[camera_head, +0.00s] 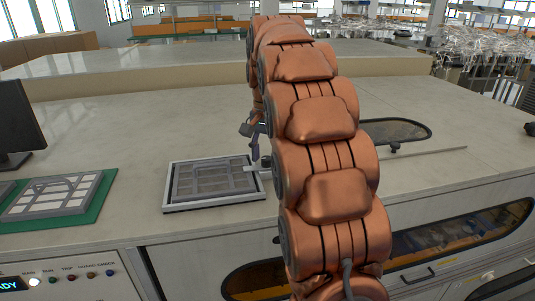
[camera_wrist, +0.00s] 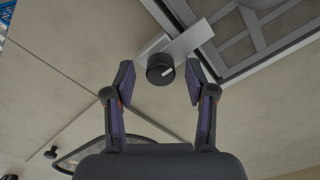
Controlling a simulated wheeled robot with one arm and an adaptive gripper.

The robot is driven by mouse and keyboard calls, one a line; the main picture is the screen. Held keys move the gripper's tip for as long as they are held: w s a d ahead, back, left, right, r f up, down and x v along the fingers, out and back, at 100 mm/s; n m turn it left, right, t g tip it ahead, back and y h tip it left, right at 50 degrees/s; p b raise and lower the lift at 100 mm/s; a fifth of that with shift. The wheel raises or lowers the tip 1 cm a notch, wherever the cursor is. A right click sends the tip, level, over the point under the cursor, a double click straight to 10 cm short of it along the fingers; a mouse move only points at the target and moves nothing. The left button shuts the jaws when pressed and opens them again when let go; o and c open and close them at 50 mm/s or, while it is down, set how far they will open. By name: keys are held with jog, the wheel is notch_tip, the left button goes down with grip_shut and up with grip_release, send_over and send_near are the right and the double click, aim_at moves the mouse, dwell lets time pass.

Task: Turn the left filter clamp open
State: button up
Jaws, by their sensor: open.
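A filter clamp shows in the wrist view as a dark round knob (camera_wrist: 160,68) with a pale mark, on a light flat bar (camera_wrist: 190,40). The bar reaches onto the rim of the filter frame (camera_wrist: 270,57). My gripper (camera_wrist: 160,82) is open, with one finger on each side of the knob and visible gaps to it. In the head view, my gripper (camera_head: 254,152) points down at the right edge of the light-rimmed filter frame (camera_head: 168,195). My arm hides part of this area, and I cannot tell which clamp this is.
A green mat (camera_head: 98,210) with another framed filter (camera_head: 55,198) lies at left, near a dark monitor (camera_head: 18,122). A dark oval opening (camera_head: 400,130) and a thin rod (camera_head: 430,153) lie right of my arm. The worktop (camera_head: 130,125) behind the frame is clear.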

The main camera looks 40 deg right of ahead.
jog(key=shift+f, duration=0.1)
jog(key=shift+c, duration=0.2)
grip_shut()
jog(key=shift+m, duration=0.4)
jog(key=m+b, duration=0.2)
jog(key=shift+f+m, duration=0.1)
jog(key=shift+m, duration=0.3)
jog(key=m+b, duration=0.1)
jog(key=m, duration=0.3)
jog(key=shift+m, duration=0.3)
jog(key=m+b, duration=0.1)
jog(key=m, duration=0.4)
jog(key=shift+m, duration=2.4)
